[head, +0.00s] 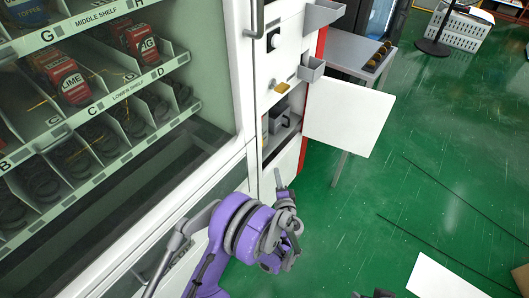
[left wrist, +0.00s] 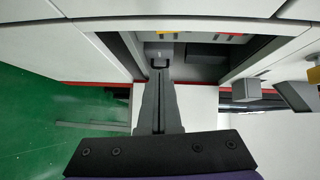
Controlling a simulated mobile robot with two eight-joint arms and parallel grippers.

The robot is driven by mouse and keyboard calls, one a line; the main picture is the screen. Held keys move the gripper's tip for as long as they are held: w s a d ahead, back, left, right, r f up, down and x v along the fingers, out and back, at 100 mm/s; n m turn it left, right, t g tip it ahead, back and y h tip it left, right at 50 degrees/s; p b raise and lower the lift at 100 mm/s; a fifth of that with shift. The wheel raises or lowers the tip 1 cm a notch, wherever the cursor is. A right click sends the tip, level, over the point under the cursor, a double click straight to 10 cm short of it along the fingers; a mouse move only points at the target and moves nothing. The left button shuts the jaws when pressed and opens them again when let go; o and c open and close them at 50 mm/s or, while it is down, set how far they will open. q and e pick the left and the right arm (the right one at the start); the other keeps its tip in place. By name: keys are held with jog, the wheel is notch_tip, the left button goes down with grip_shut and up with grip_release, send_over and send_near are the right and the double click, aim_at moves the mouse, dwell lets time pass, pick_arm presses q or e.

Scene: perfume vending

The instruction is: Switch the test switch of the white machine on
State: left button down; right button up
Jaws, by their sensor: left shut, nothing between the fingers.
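The white machine (head: 242,90) fills the left and middle of the head view. An open compartment (head: 283,122) in its narrow right-hand panel holds grey and dark parts. My left gripper (head: 278,175) is shut and empty, its fingers pointing up, below that compartment in the picture. In the left wrist view, the shut fingertips (left wrist: 159,68) overlap the compartment opening, in front of a grey part (left wrist: 160,50) with a dark detail. Whether they touch it I cannot tell. Yellow (left wrist: 165,31) and red (left wrist: 237,36) parts show deeper inside. I cannot tell which part is the test switch.
A white panel (head: 348,118) stands out at the compartment's right side. Small grey bins (head: 312,69) and a yellow part (head: 282,87) jut from the machine above. A grey table (head: 350,48) stands behind. Green floor (head: 430,170) is mostly clear at right.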

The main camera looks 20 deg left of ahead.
pick_arm(q)
jog(key=shift+r, duration=0.1)
jog(key=s+a+b+x, duration=0.1)
jog(key=a+x, duration=0.1)
jog(key=x, duration=1)
jog(key=shift+w+a+b, duration=0.25)
jog(key=shift+a+b, duration=0.1)
jog(key=shift+a, duration=0.1)
jog(key=shift+w+a+f, duration=0.15)
jog(key=shift+a+f, duration=0.15)
jog(key=shift+f, duration=0.05)
jog(key=shift+d, duration=0.1)
